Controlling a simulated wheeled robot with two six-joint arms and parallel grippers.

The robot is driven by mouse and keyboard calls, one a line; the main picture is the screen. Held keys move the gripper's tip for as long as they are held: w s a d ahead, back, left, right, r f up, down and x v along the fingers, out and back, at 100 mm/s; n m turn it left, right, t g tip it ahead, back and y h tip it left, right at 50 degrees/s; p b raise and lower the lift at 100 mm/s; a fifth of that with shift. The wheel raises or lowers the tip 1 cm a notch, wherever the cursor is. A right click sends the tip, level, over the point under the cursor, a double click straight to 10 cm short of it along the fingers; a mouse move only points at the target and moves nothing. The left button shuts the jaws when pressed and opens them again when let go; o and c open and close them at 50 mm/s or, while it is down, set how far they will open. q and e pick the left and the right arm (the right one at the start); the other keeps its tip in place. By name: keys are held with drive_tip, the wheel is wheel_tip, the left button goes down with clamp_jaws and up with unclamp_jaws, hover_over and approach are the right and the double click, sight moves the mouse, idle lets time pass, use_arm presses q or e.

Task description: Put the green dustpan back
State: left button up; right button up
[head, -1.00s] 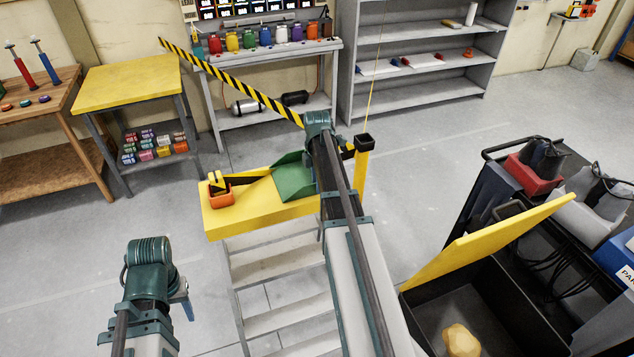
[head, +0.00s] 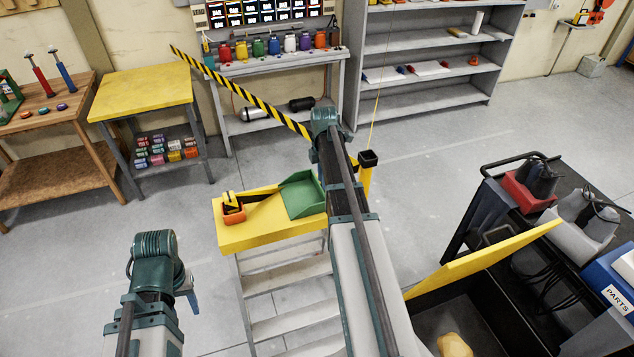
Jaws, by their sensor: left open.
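The green dustpan (head: 303,194) lies on the yellow top of a grey step ladder (head: 236,241), near its right end. Its right part is close to my right arm, which crosses in front of the ladder; I cannot tell whether they touch. The right wrist is just beyond the dustpan, and its fingers are hidden behind the arm. My left gripper (head: 188,291) is low at the left, mostly hidden behind its wrist. It is open and empty, apart from the ladder and dustpan.
An orange container (head: 234,213) shares the ladder top. A black-and-yellow striped bar (head: 240,93) slants behind. A yellow-topped table (head: 143,92) and a shelf of colored bottles (head: 280,62) stand at the back. A trolley (head: 487,192) and open black bin (head: 480,310) are at right. Floor between is clear.

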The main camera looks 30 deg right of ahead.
drive_tip(key=s+a+m, duration=0.3)
drive_tip(key=a, duration=0.8)
drive_tip(key=s+a+m, duration=0.2)
drive_tip(key=s+a, duration=0.1)
drive_tip(key=a, duration=0.8)
drive_tip(key=s+a+m+h, duration=0.1)
drive_tip(key=s+a+m, duration=0.5)
drive_tip(key=s+a, duration=0.6)
drive_tip(key=a, duration=0.4)
drive_tip(key=shift+s+m, duration=0.15)
drive_tip(key=shift+m, duration=0.25)
drive_tip(key=shift+a+f, duration=0.1)
wheel_tip(320, 180, down, 21)
drive_tip(key=b, duration=2.1)
drive_tip(key=shift+f+b, duration=0.2)
drive_tip(key=shift+b, duration=0.1)
